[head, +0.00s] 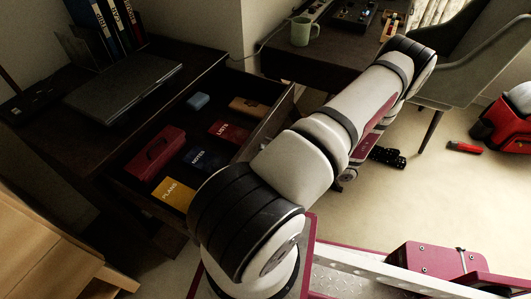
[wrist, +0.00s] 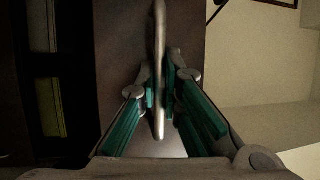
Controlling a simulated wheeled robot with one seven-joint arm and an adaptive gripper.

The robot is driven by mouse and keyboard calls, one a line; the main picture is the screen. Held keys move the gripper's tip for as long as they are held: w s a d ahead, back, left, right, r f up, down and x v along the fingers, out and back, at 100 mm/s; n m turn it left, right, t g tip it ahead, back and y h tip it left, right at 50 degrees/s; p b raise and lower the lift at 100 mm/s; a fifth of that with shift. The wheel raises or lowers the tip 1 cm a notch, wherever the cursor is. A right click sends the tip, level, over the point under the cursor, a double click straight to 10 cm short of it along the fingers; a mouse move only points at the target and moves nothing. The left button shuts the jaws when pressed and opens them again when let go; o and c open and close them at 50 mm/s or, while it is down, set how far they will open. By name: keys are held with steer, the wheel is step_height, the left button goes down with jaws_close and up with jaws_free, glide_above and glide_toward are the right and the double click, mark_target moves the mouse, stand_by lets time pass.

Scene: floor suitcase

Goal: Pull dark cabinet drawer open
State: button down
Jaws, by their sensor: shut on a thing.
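The dark cabinet (head: 205,65) stands at the left in the head view. Its drawer (head: 285,112) is pulled out, with its inside showing. In the wrist view the drawer's front panel (wrist: 120,45) runs up the picture, with a slim metal handle (wrist: 159,40) on it. My gripper (wrist: 160,97) is shut on this handle, one teal-padded finger on each side. In the head view my arm hides part of the drawer front, and I cannot make out the gripper or the handle there.
The drawer holds a red case (head: 153,150), a yellow book (head: 173,193), a dark blue book (head: 203,159), a red book (head: 229,131) and smaller items. A laptop (head: 125,88) lies on the cabinet. A grey chair (head: 470,70) and red bag (head: 508,118) stand right.

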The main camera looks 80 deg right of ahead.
steer(key=shift+f, duration=0.1)
steer(key=c, duration=2)
jaws_free()
steer(key=v, duration=1.2)
steer(key=shift+d, duration=0.1)
